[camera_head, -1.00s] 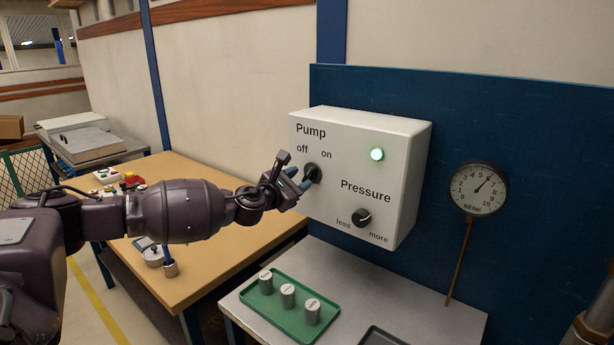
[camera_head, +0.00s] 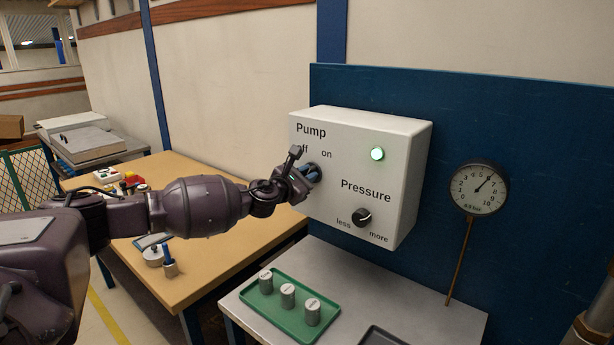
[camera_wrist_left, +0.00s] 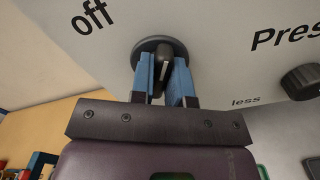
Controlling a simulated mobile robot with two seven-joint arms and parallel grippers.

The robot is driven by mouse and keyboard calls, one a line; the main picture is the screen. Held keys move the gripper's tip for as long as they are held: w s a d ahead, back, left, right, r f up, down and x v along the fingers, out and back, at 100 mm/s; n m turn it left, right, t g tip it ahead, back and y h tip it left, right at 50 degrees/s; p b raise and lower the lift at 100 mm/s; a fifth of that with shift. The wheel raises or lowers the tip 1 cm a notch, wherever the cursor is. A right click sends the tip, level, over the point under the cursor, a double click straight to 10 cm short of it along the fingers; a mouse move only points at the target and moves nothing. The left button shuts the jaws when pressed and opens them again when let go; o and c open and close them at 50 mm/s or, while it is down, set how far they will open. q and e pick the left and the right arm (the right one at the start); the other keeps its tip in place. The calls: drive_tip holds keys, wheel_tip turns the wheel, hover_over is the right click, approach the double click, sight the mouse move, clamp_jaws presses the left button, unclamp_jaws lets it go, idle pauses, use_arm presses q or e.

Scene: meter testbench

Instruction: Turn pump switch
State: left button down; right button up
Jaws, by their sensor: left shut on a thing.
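The black pump switch (camera_wrist_left: 163,62) is a round knob on the white control box (camera_head: 400,150), below the "off" and "on" labels. My left gripper (camera_head: 312,173) is at the switch, mostly covering it in the head view. In the left wrist view the blue fingers of my left gripper (camera_wrist_left: 166,78) are shut on the switch's raised handle, one on each side. My right gripper is not in view.
The black pressure knob (camera_head: 362,217) sits lower right on the box. A round gauge (camera_head: 478,188) is on the blue panel (camera_head: 530,140) at the right. Below, a green tray (camera_head: 262,305) with weights stands on a grey table (camera_head: 420,310).

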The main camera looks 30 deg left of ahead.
use_arm(q)
drive_tip(key=shift+n, duration=0.3)
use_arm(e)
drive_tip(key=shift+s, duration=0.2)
use_arm(q)
drive_tip(key=shift+n+p, duration=0.3)
drive_tip(key=shift+n, duration=0.2)
drive_tip(key=shift+n+p, duration=0.3)
drive_tip(key=shift+n, duration=0.5)
drive_tip(key=n+p, duration=0.2)
drive_tip(key=n, duration=0.4)
drive_tip(key=shift+n, duration=0.4)
drive_tip(key=shift+a+n, duration=0.1)
drive_tip(key=shift+n, duration=0.6)
drive_tip(key=shift+n+p, duration=0.35)
drive_tip(key=shift+n, duration=0.05)
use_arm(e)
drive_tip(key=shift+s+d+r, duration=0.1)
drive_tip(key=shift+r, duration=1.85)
use_arm(q)
drive_tip(key=c, duration=1.1)
unclamp_jaws()
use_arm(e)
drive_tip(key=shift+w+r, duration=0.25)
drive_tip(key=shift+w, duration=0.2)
